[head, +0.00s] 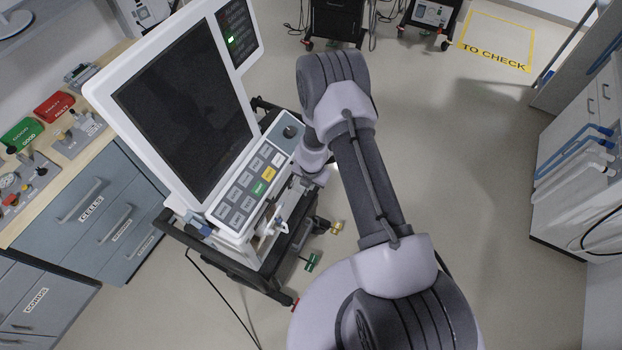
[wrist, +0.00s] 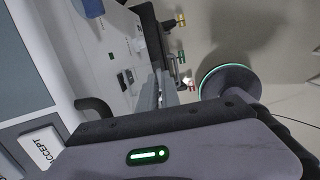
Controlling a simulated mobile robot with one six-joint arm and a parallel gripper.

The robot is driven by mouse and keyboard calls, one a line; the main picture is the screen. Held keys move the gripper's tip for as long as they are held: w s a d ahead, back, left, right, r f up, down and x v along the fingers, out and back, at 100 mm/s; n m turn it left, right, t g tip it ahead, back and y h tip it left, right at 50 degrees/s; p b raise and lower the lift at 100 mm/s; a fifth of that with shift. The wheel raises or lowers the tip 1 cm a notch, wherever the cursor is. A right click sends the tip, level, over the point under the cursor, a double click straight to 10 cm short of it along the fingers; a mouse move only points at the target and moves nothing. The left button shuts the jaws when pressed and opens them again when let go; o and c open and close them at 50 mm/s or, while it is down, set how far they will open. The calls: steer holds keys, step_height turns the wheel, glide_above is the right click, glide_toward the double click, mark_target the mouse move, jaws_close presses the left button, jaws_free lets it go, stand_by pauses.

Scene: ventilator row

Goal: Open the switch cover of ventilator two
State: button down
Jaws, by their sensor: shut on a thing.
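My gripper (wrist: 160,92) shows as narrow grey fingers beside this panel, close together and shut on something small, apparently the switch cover. The cover's shape and hinge angle cannot be made out. In the head view my arm and the ventilator mostly hide the gripper.
A dark cart rail (head: 225,262) runs below the ventilator, with coloured fittings (head: 313,262) beside it. A bench with drawers (head: 85,205) stands at left. Other carts (head: 430,15) stand at the back. The floor to the right is clear up to a white cabinet (head: 580,210).

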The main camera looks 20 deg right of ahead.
steer(key=shift+w+a+r+p, duration=0.15)
steer(key=shift+r+p, duration=0.35)
steer(key=shift+p, duration=0.45)
steer(key=shift+f+g+h+p, duration=0.25)
steer(key=shift+g+h+p, duration=0.05)
steer(key=shift+p, duration=0.05)
steer(key=c, duration=1.6)
jaws_free()
steer(key=shift+o, duration=0.2)
step_height(320, 180, up, 17)
steer(key=s+a+p, duration=0.1)
steer(key=s+p, duration=0.1)
steer(key=p, duration=0.2)
steer(key=shift+s, duration=0.2)
steer(key=shift+r, duration=0.1)
